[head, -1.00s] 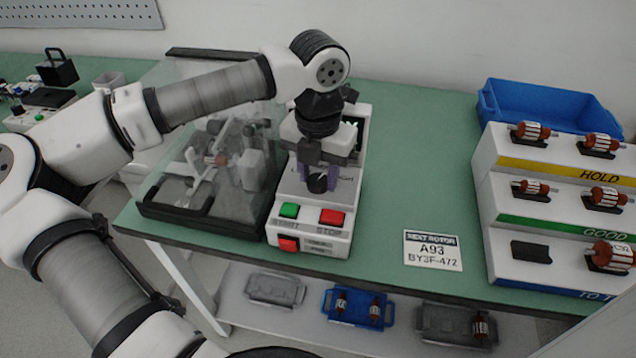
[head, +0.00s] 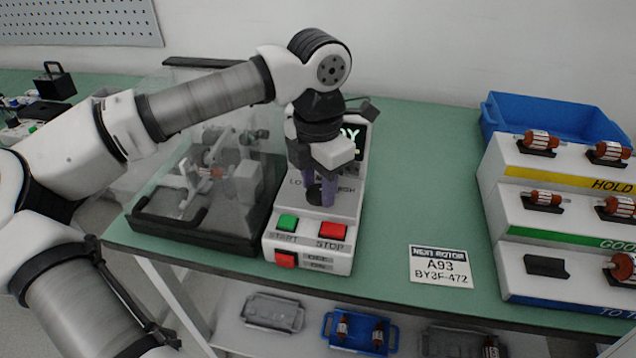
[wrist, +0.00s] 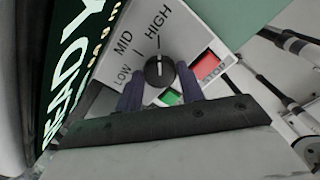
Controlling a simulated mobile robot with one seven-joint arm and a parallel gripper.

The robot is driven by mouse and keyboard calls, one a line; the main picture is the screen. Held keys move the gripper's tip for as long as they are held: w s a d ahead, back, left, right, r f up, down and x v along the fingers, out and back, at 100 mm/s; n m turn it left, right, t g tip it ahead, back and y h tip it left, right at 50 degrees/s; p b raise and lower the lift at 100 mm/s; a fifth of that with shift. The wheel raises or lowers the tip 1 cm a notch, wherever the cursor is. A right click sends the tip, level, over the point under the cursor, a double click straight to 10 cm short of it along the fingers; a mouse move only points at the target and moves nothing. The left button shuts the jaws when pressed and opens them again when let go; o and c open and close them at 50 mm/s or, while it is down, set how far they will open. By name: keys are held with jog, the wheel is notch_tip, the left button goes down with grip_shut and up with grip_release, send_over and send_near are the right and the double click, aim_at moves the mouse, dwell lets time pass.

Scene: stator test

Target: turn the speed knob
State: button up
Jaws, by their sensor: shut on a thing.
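The black speed knob (wrist: 153,72) sits on the pale front panel of the test console (head: 345,205). In the wrist view its white pointer line runs up the picture, roughly toward the HIGH label (wrist: 158,20); the MID (wrist: 122,44) and LOW (wrist: 122,77) labels are left of it. My gripper (wrist: 160,86) points down at the panel, its purple fingers on either side of the knob and shut on it. In the head view my gripper (head: 320,190) partly hides the knob and the scale labels.
Below the knob are a green START button (head: 287,222), a red STOP button (head: 333,230) and a red switch (head: 285,259). A screen showing READY (wrist: 75,70) is behind. A clear-covered test fixture (head: 200,200) stands left. Rotor racks (head: 520,220) and a blue bin (head: 550,112) are right.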

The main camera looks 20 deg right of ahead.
aim_at(319, 190)
jog(key=o, duration=1)
jog(key=shift+c, duration=0.2)
jog(key=shift+r, duration=0.1)
notch_tip(319, 190, up, 14)
